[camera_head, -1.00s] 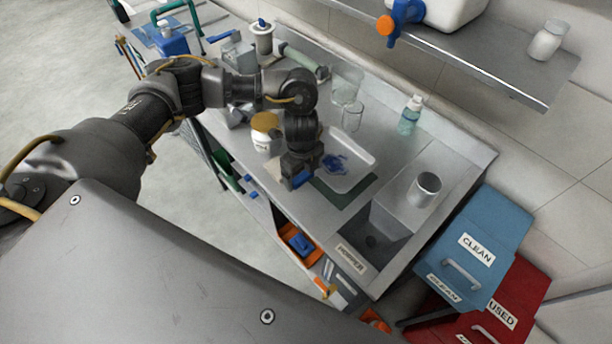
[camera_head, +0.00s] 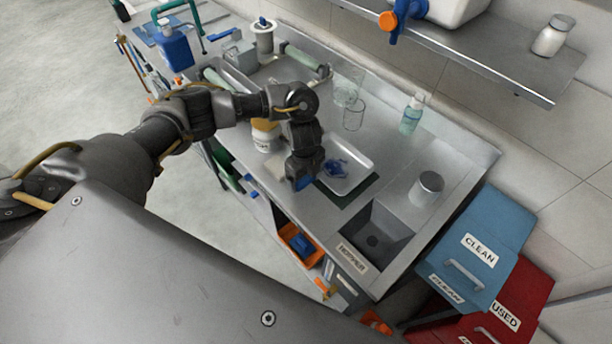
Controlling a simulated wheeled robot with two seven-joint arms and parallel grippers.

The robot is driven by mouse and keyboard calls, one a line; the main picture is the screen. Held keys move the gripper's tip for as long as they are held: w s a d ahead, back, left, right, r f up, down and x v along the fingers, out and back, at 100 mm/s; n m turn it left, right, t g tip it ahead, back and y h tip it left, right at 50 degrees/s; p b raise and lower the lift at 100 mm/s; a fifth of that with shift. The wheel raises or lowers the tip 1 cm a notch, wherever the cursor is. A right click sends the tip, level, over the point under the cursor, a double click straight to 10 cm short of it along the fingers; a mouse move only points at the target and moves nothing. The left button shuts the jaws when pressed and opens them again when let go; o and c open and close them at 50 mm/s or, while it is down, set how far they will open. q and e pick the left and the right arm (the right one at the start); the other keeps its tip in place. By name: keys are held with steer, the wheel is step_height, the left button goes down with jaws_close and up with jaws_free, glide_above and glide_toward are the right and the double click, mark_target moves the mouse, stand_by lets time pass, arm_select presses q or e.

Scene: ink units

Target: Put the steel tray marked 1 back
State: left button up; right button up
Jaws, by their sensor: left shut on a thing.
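A shallow, pale steel tray (camera_head: 361,169) with a blue ink patch lies on the counter, partly over a dark green mat (camera_head: 352,197). I cannot read a 1 on it. My left gripper (camera_head: 301,183) reaches down at the tray's left edge, pointing downward, and is shut on the tray. Its fingertips and the gripped edge are mostly hidden behind my wrist. I cannot tell whether the tray is lifted clear of the mat. My right gripper is not in view.
Near the tray stand a white jar with a yellow lid (camera_head: 265,137), a glass beaker (camera_head: 353,116), a spray bottle (camera_head: 411,116) and a metal cup (camera_head: 427,188). A sink (camera_head: 378,232) lies right of the mat. Blue CLEAN (camera_head: 490,225) and red USED (camera_head: 525,290) bins stand right.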

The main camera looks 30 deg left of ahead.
arm_select(q)
steer(key=o, duration=0.8)
steer(key=shift+f, duration=0.1)
steer(key=shift+w+r, duration=0.1)
steer(key=shift+r, duration=0.3)
steer(key=shift+s+r+p, duration=0.15)
steer(key=shift+r+p, duration=0.2)
steer(key=shift+r, duration=2.55)
steer(key=shift+s+r+p, duration=0.1)
steer(key=shift+r+p, duration=0.2)
steer(key=shift+r, duration=2.55)
